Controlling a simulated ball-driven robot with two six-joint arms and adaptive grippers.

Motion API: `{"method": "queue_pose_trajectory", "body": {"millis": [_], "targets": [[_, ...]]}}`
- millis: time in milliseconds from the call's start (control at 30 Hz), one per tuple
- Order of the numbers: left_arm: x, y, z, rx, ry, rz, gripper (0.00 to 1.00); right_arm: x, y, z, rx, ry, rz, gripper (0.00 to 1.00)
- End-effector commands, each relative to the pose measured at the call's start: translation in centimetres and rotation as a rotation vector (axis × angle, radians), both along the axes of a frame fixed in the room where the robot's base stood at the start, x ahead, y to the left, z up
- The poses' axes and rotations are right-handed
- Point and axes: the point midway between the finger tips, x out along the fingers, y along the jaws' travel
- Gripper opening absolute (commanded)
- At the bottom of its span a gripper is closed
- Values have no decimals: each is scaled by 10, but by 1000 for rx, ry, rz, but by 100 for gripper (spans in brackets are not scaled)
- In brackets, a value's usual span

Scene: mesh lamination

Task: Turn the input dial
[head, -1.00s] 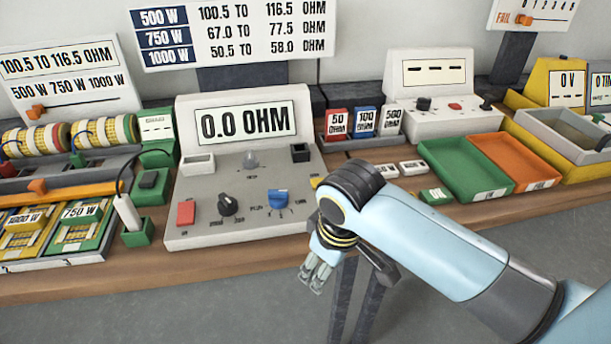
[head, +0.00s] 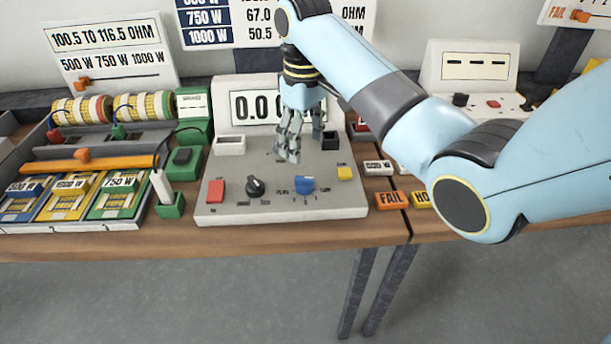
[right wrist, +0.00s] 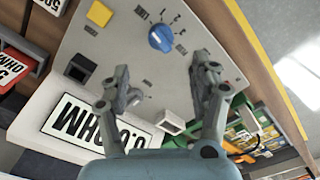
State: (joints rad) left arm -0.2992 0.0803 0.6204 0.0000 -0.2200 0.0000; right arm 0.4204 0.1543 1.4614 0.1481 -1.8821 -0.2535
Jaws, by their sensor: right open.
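The grey meter console (head: 340,197) stands on the bench with its sloped face toward me. A black pointer dial (head: 254,187) and a blue dial (head: 304,184) sit on its front part. I cannot tell which label belongs to which dial. The blue dial also shows in the right wrist view (right wrist: 161,37); the black dial cannot be made out there. My right gripper (head: 289,153) is open and empty, pointing down over the console, behind the dials and apart from them. My left gripper is not seen.
A red button (head: 216,190), a yellow button (head: 345,173), a white socket (head: 230,145) and a black socket (head: 331,140) share the console face. A green holder (head: 171,205) with a white probe stands at its left. FAIL tag (head: 391,200) lies at its right.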

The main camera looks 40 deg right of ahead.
Motion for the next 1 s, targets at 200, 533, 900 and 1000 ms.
{"method": "queue_pose_trajectory", "body": {"millis": [200, 533, 900, 1000], "targets": [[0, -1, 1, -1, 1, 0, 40, -2, 1, -39, 2, 6, 0, 63], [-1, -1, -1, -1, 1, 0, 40, -1, 1, -94, 1, 2, -1, 63], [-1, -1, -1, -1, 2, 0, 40, -1, 1, -104, 0, -1, 0, 63], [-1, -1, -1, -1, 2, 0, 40, -1, 1, -104, 0, -1, 0, 55]]}}
